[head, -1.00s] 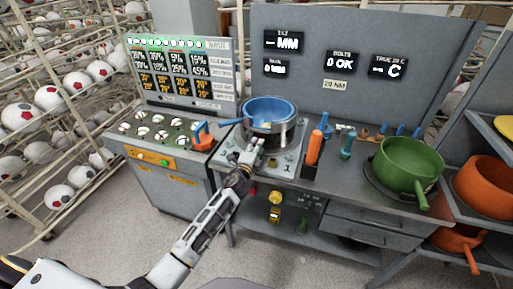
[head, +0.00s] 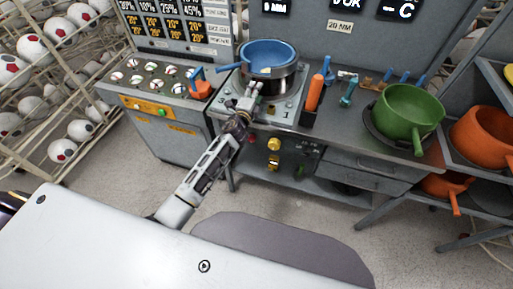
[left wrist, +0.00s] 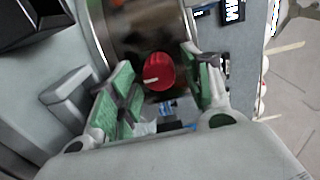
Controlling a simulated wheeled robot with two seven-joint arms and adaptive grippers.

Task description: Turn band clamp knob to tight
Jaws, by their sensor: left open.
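The red band clamp knob (left wrist: 160,70) has a pale pointer line and sits on a curved steel band (left wrist: 125,25) in the left wrist view. My left gripper (left wrist: 159,80) is open, with one green-padded finger on each side of the knob in that view. I cannot tell whether either finger touches it. In the head view my left gripper (head: 252,92) is at the front of the steel press pot (head: 272,82), below the blue bowl (head: 268,54). The knob is hidden there behind the gripper. My right gripper is not in view.
An orange-handled tool (head: 314,93) and a blue-handled tool (head: 328,66) stand to the right of the press. A green pot (head: 408,112) sits farther right. A control panel (head: 160,105) is on the left. Ball racks (head: 50,90) stand at far left.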

